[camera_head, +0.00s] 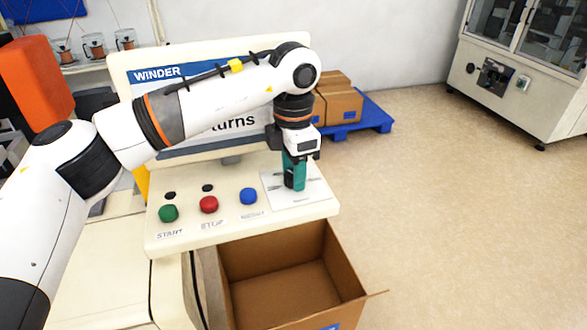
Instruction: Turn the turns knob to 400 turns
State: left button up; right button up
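The winder (158,76) carries a sloped cream control panel (240,222) with a screen behind it. My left arm crosses in front of the screen, leaving only part of its text, "turns", readable. My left gripper (294,184) points down, with its teal and dark fingers at the white dial plate (315,193) on the panel's right side. The turns knob cannot be made out; the fingers cover the middle of the plate. I cannot tell whether the fingers are open or closed on the knob. My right gripper is not in view.
Green (168,213), red (209,204) and blue (249,196) buttons sit left of the plate. An open cardboard box (347,313) stands below the panel. Cartons (342,105) rest on a blue pallet (374,118) behind. The floor to the right is clear up to a cabinet (497,85).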

pick_arm(q)
jog(key=shift+o, duration=1.1)
notch_tip(320, 180, up, 12)
jog(key=b, duration=0.2)
